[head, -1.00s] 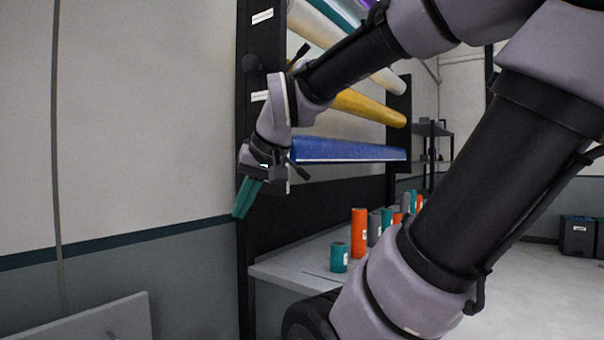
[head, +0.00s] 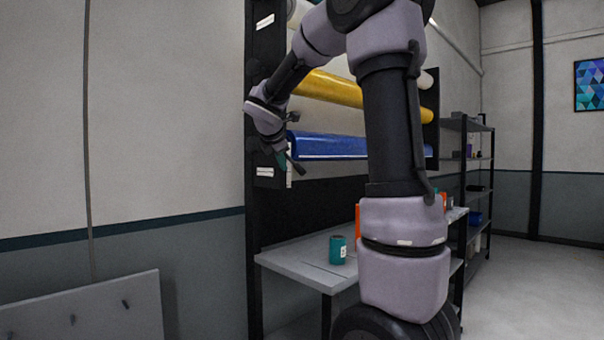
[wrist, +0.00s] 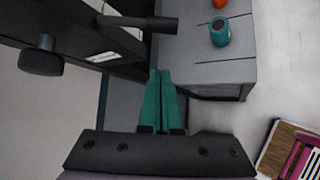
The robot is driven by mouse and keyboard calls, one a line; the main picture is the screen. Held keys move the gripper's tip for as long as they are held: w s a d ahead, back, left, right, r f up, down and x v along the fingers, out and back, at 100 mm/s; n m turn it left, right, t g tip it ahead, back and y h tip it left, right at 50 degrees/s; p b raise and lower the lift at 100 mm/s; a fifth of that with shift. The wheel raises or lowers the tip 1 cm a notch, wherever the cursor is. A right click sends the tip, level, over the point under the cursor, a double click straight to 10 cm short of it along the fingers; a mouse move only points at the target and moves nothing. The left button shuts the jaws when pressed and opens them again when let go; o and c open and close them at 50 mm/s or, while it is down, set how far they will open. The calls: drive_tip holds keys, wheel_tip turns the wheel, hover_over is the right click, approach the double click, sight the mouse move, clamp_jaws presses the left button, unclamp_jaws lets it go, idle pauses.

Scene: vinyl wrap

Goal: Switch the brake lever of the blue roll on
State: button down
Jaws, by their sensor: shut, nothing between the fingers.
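The blue roll (head: 330,146) lies across the rack under a yellow roll, its left end close to the rack's black upright. A dark lever (head: 296,163) slants downward by that end, and I take it as the blue roll's brake lever. My gripper (head: 283,160) is just left of the lever, partly covered by my wrist. In the wrist view, the teal fingers (wrist: 160,72) are together and empty. A dark lever handle (wrist: 140,22) lies beyond their tips, with a gap in the picture. I cannot tell the depth between them.
The black upright (head: 262,210) carries white labels and round knobs; one knob (wrist: 40,60) shows in the wrist view. A grey table (head: 300,265) below holds a teal can (head: 338,249) and orange ones. A grey panel (head: 80,308) stands at lower left. Floor at right is clear.

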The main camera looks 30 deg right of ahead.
sight(294, 164)
idle(0.3)
drive_tip(key=x, duration=1)
drive_tip(key=shift+s+d+r, duration=0.25)
drive_tip(key=shift+s+r, duration=0.05)
drive_tip(key=shift+r, duration=0.25)
drive_tip(key=shift+s+d+r, duration=0.25)
drive_tip(key=shift+s+r, duration=0.05)
drive_tip(key=shift+r, duration=0.25)
drive_tip(key=shift+s+d+r, duration=0.25)
drive_tip(key=shift+s+r, duration=0.05)
drive_tip(key=shift+r, duration=0.25)
drive_tip(key=shift+r, duration=0.15)
